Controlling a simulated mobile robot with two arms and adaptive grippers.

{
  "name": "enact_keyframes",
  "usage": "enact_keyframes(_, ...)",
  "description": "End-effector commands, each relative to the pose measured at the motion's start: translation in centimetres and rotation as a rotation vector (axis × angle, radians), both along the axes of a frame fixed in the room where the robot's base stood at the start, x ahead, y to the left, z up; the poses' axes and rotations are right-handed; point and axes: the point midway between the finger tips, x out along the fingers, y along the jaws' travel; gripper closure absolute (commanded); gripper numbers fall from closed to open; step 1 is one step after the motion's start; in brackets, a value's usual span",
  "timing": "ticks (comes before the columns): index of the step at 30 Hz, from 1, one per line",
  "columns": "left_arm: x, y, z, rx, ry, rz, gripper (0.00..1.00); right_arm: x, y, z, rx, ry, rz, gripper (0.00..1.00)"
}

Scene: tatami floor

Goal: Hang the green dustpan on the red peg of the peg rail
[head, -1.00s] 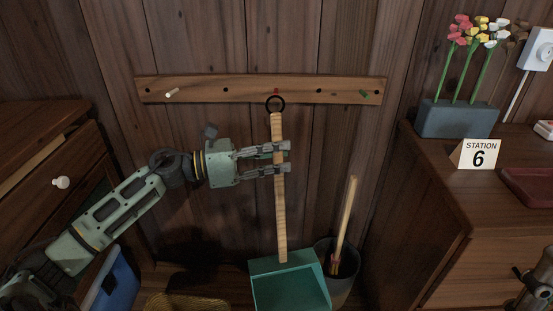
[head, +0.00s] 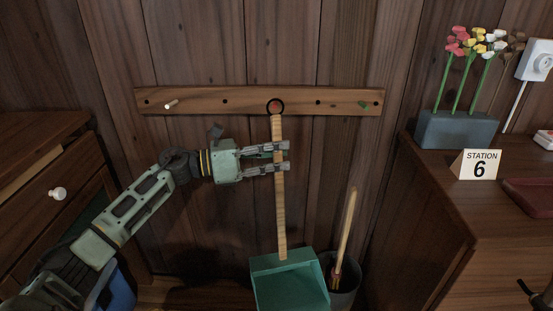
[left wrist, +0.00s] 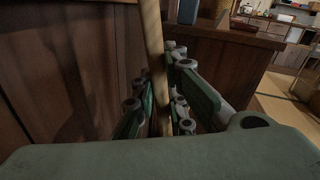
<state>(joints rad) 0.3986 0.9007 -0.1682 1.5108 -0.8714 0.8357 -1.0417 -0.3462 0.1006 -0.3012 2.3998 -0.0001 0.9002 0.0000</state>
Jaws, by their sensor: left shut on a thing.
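The green dustpan (head: 290,283) hangs upright on its long wooden handle, with a black ring (head: 268,103) at the top. My left gripper (head: 284,158) is shut on the handle in its upper part; the handle also stands between the fingers in the left wrist view (left wrist: 154,50). The peg rail (head: 205,101) is on the wood wall. The red peg (head: 275,106) shows inside the ring in the head view. I cannot tell whether the ring is around the peg or only in front of it. My right gripper is not clearly in view; a dark piece shows at the right edge.
A white peg (head: 171,104) and a green peg (head: 363,104) are on the same rail. A grey bin (head: 346,285) with a wooden stick stands right of the pan. A cabinet with a Station 6 card (head: 476,165) is at the right, a drawer unit (head: 38,185) at the left.

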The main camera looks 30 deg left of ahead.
Motion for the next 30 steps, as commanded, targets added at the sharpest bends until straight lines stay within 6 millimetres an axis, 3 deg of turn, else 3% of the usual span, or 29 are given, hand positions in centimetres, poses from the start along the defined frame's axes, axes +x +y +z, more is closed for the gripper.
enact_keyframes(15, 2.4, 1.2, -0.7, -0.004, -0.003, 0.0, 1.0, 0.0, 0.0, -1.7, 0.0, 0.0, -0.001, 0.6)
enact_keyframes(30, 2.6, 1.3, -0.8, -0.003, -0.001, 0.001, 1.0, 0.1, 0.0, -2.3, -0.001, 0.01, -0.001, 0.6)
